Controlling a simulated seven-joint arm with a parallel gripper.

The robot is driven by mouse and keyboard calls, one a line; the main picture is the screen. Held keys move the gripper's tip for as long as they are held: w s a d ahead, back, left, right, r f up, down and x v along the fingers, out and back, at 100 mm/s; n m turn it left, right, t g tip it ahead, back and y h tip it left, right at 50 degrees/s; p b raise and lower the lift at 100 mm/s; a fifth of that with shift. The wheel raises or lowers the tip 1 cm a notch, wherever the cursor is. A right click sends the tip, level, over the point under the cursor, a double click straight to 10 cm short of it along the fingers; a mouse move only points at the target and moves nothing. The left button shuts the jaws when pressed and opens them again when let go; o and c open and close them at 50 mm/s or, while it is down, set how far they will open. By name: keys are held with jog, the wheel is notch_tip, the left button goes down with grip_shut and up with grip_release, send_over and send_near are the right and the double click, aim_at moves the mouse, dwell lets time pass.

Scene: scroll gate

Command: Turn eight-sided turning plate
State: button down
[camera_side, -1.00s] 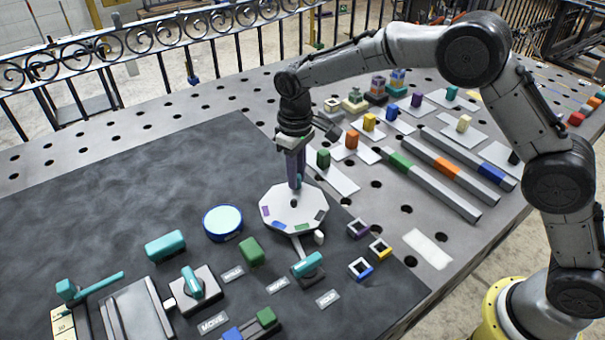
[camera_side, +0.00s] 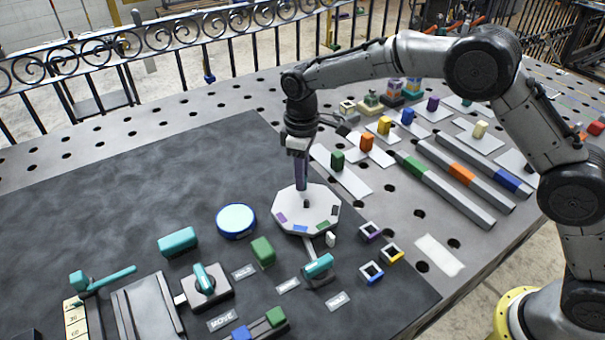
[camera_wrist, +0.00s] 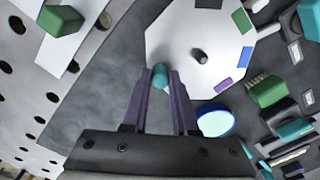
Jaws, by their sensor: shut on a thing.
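The eight-sided turning plate (camera_side: 316,201) is pale, with a dark centre pin and purple, blue, green and dark patches along its near edges. It fills the upper middle of the wrist view (camera_wrist: 178,35). A teal peg (camera_wrist: 159,77) stands at the plate's rim. My gripper (camera_wrist: 160,73) has its two purple fingers shut on this peg, one on each side. In the side view my gripper (camera_side: 301,184) points straight down at the plate's far edge, and the peg is hidden there.
A round light-blue disc (camera_side: 236,219) lies left of the plate. A green block (camera_side: 263,250) and small square frames (camera_side: 371,272) are nearby. The dark mat is clear at the far left.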

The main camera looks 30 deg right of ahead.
jog(key=shift+r, duration=0.15)
jog(key=c, duration=0.7)
grip_release()
notch_tip(320, 180, up, 14)
jog(key=shift+f, duration=0.15)
